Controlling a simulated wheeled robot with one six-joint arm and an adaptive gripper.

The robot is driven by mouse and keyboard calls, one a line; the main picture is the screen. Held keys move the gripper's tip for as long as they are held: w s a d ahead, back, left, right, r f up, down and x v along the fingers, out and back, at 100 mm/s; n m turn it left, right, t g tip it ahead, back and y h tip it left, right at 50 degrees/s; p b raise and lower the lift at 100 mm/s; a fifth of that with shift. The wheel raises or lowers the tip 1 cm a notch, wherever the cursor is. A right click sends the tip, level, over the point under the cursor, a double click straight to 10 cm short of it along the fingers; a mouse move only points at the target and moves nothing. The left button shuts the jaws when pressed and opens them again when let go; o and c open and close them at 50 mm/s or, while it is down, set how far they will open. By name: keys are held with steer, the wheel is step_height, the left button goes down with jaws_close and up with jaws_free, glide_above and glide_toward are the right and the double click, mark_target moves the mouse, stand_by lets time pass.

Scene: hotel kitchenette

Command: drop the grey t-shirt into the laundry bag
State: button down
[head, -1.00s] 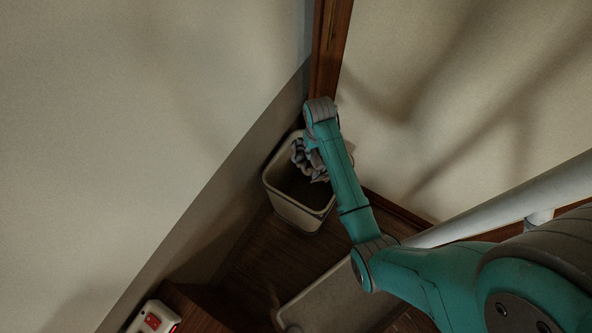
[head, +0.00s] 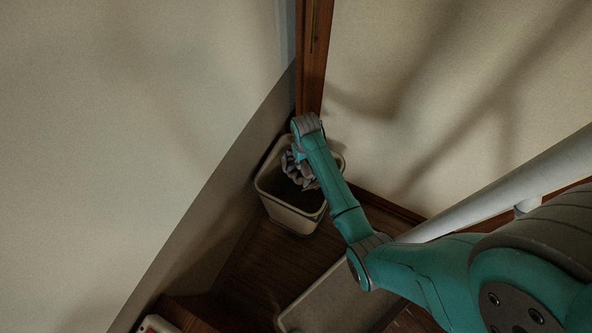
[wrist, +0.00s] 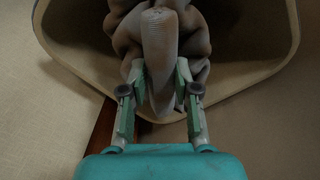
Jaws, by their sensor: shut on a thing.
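The grey t-shirt (wrist: 160,45) is a crumpled bundle pinched between the fingers of my gripper (wrist: 158,85) in the wrist view. In the head view the t-shirt (head: 298,172) hangs over the mouth of an open, light-coloured bin-like container, which I take as the laundry bag (head: 290,216). The container's rim (wrist: 262,75) curves around the t-shirt in the wrist view. My arm hides the container's right side and most of the gripper in the head view. I cannot tell how far below the rim the cloth hangs.
The container stands on a dark wooden floor (head: 245,255) in a corner, with pale walls (head: 130,120) on both sides. A wooden post (head: 313,60) rises behind it.

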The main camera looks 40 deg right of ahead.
steer(key=c, duration=0.8)
jaws_free()
steer(key=shift+o, duration=0.2)
step_height(320, 180, up, 12)
